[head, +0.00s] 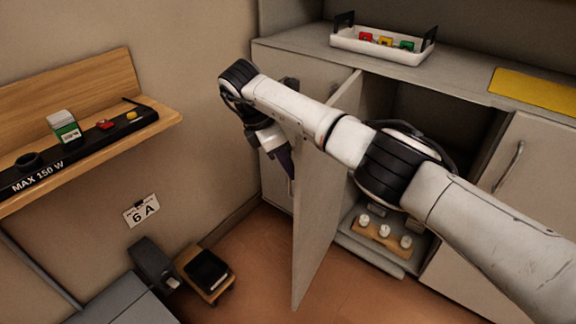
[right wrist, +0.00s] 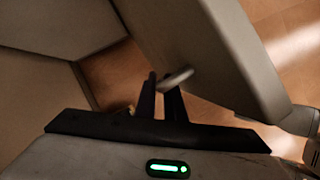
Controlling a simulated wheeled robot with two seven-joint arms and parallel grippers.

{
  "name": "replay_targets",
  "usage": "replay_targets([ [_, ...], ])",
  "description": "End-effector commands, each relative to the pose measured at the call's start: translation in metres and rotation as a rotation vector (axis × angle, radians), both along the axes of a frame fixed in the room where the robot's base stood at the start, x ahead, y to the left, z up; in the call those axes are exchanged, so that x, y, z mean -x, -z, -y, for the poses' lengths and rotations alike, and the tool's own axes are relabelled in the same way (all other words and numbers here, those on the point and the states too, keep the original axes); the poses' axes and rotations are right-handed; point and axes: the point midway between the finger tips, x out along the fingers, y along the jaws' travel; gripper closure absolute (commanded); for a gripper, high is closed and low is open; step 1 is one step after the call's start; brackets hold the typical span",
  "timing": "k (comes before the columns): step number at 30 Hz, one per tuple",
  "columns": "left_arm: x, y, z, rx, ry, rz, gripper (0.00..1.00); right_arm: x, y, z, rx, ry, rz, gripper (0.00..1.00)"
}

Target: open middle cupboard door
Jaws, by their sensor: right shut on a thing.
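The middle cupboard door (head: 318,210) stands swung well out from the grey cabinet in the head view, edge towards me. The cupboard's inside shows to its right. My right arm reaches across over the door. My right gripper (head: 287,165) is on the door's left, front face, partly covered by the arm. In the right wrist view, my right gripper (right wrist: 163,85) is shut on the door's metal handle (right wrist: 178,77), with the door panel (right wrist: 205,55) beside it. My left gripper is not in view.
A white tray (head: 378,48) with coloured parts stands on the counter near a yellow mat (head: 535,91). A board with white knobs (head: 384,236) sits low in the cupboard. A right-hand door (head: 540,160) is closed. A wooden shelf (head: 150,110) juts out at left.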

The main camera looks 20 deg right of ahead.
Motion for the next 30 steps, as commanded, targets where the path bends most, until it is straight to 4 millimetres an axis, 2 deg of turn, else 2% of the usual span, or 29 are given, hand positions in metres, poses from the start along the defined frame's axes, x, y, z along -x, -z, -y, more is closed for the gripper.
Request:
replay_targets([
  [2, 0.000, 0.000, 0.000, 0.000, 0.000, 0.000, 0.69, -0.001, -0.002, 0.005, 0.009, 0.005, 0.004, 1.00],
  [3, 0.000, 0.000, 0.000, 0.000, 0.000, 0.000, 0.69, -0.002, -0.002, 0.005, 0.010, 0.005, 0.004, 0.84],
  [14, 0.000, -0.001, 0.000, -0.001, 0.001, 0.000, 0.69, -0.001, -0.005, 0.001, 0.004, 0.001, 0.003, 0.83],
  [17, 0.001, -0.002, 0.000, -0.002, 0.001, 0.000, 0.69, -0.001, -0.017, -0.004, 0.003, 0.001, 0.005, 0.83],
  [27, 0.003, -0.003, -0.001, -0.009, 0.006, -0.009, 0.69, 0.000, -0.077, -0.028, 0.006, 0.003, 0.006, 0.83],
  [30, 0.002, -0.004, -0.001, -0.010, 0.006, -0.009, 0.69, 0.000, -0.088, -0.032, 0.006, 0.004, 0.005, 0.83],
])
